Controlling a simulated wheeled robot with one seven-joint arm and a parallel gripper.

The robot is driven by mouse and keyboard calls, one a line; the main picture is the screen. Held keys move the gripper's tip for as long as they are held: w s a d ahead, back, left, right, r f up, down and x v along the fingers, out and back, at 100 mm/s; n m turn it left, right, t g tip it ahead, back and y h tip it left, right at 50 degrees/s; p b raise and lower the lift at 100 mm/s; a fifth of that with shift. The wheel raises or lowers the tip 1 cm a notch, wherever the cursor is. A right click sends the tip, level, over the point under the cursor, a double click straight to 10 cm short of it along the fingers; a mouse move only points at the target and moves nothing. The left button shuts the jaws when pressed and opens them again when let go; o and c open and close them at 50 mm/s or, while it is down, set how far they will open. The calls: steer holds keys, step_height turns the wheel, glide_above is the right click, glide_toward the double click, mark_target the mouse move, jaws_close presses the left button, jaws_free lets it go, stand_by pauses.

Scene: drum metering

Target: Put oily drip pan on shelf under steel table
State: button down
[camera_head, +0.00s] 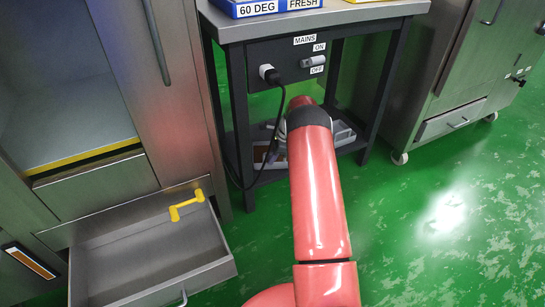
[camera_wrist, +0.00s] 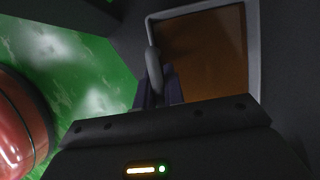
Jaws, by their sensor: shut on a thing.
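The oily drip pan has a grey rim (camera_wrist: 254,50) and a brown oily inside (camera_wrist: 205,55) in the wrist view. My gripper (camera_wrist: 158,88) is shut on the pan's grey handle at its near left side. In the head view the pan (camera_head: 262,154) shows under the steel table (camera_head: 330,20), at the level of the lower shelf (camera_head: 270,179). My arm hides my gripper and part of the pan there. I cannot tell whether the pan rests fully on the shelf.
A black mains panel (camera_head: 290,62) with a plug and hanging cable is under the tabletop. A wheeled steel cabinet (camera_head: 450,90) stands at right. Green floor at right is clear.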

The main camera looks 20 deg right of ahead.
steer(key=shift+f, duration=0.2)
steer(key=c, duration=1.5)
jaws_free()
steer(key=shift+c, duration=0.2)
steer(key=shift+o, duration=0.7)
steer(key=p+v, duration=0.1)
steer(key=v, duration=0.6)
steer(key=shift+d+r, duration=0.15)
steer(key=shift+r, duration=0.25)
steer(key=shift+s, duration=0.15)
